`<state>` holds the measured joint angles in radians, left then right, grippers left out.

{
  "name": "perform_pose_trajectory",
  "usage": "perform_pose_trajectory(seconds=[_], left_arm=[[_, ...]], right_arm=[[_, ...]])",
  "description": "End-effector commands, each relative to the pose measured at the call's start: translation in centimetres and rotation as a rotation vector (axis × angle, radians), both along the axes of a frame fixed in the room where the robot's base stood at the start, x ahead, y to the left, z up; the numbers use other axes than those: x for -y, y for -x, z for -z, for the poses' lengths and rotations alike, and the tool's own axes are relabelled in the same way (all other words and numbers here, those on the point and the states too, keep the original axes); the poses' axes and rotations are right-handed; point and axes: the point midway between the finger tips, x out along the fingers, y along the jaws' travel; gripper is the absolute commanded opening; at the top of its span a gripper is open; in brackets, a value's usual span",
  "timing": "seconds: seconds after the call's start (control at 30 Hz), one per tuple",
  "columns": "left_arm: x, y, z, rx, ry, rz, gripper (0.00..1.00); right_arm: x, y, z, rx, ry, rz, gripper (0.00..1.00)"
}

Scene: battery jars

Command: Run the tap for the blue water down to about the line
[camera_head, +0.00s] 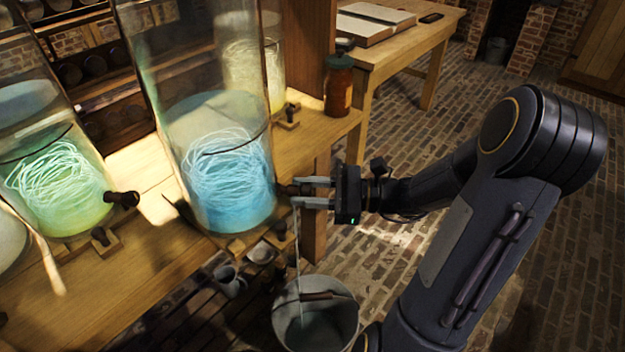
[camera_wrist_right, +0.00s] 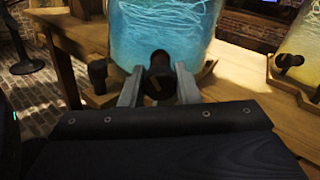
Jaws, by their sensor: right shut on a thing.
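The tall glass jar of blue water (camera_head: 228,165) stands on the wooden bench, with pale tangled strands in the water. A dark line (camera_head: 234,143) runs around the jar; the water surface shows above it, near the height of the jar's middle. My right gripper (camera_head: 312,192) is shut on the jar's tap (camera_wrist_right: 160,70), at the jar's lower right side. A thin stream of water (camera_head: 298,250) falls from the tap into the metal bucket (camera_head: 316,310) on the floor. The bucket holds some water; its level is hard to tell. My left gripper is not in view.
A jar of green water (camera_head: 60,190) with its own tap (camera_head: 122,199) stands to the left, and a yellowish jar (camera_head: 248,75) behind. A brown bottle (camera_head: 338,85) stands near the bench (camera_head: 300,145) edge. Cups (camera_head: 230,281) sit below the bench. The brick floor at right is clear.

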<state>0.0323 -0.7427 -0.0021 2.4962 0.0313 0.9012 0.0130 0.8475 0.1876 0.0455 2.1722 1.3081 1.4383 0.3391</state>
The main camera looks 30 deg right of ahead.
Motion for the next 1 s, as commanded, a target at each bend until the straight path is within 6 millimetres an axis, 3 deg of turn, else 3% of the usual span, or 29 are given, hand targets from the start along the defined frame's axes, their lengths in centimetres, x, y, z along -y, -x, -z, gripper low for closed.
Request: perform_pose_trajectory(seconds=[0.03, 0.5, 0.9, 1.0], left_arm=[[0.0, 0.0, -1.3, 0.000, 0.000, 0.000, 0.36], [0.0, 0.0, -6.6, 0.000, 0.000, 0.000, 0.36], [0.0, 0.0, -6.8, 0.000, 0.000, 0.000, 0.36], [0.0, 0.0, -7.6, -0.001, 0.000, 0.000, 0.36]], right_arm=[[0.0, 0.0, -0.6, -0.029, -0.022, 0.000, 0.07], [0.0, 0.0, -0.4, -0.279, -0.225, 0.000, 0.07], [0.0, 0.0, 0.0, -0.314, -0.253, 0.001, 0.07], [0.0, 0.0, -0.3, -0.338, -0.274, 0.000, 0.07]])
